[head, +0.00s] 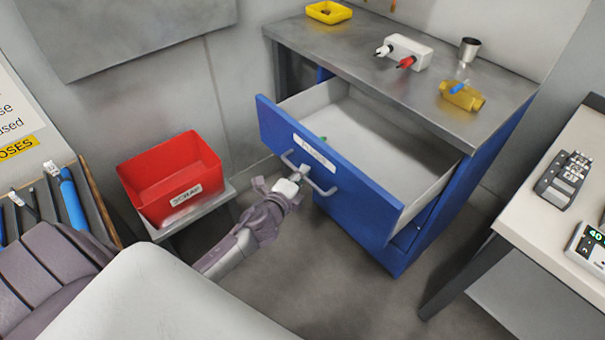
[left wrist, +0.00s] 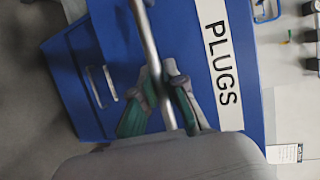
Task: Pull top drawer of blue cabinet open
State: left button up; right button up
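The blue cabinet (head: 408,240) stands at centre right with its top drawer (head: 350,185) pulled well out, so its pale inside shows. The drawer front has a white label reading PLUGS, seen clearly in the left wrist view (left wrist: 222,65). A metal bar handle (head: 325,189) sits below the label. My left gripper (head: 297,176) is at the handle. In the left wrist view its green-padded fingers (left wrist: 165,78) lie on both sides of the handle bar (left wrist: 147,35), closed on it. My right gripper is not in view.
A red bin (head: 170,172) stands on a low stand left of the drawer. A pale table (head: 550,205) is at right. Floor is clear before the cabinet.

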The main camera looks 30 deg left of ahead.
pick_arm(q)
jog(key=o, duration=0.5)
jog(key=shift+c, duration=0.2)
jog(key=s+r, duration=0.2)
jog(key=s, duration=0.9)
jog(key=shift+s+d, duration=0.35)
jog(key=shift+s, duration=0.05)
jog(key=s+f+n+g, duration=0.2)
jog(key=s+f+n, duration=0.1)
jog(key=f, duration=0.6)
jog(key=s+f+n+g, duration=0.2)
jog(key=s+f+g, duration=0.15)
jog(key=f, duration=0.55)
jog(key=s+f+n+g, duration=0.1)
jog(key=s+f+n, duration=0.2)
jog(key=f, duration=0.5)
jog(key=s+d+f+n+g, duration=0.2)
jog(key=s+f, duration=0.4)
jog(key=s, duration=0.3)
jog(key=s+d+f+n+g, duration=0.2)
jog(key=s+f, duration=0.4)
jog(key=s, duration=0.3)
jog(key=s+d+f+n+g+p, duration=0.1)
jog(key=s+f+n+g, duration=0.3)
jog(key=s+f, duration=0.2)
jog(key=s, duration=0.2)
jog(key=shift+s+d+h, duration=0.4)
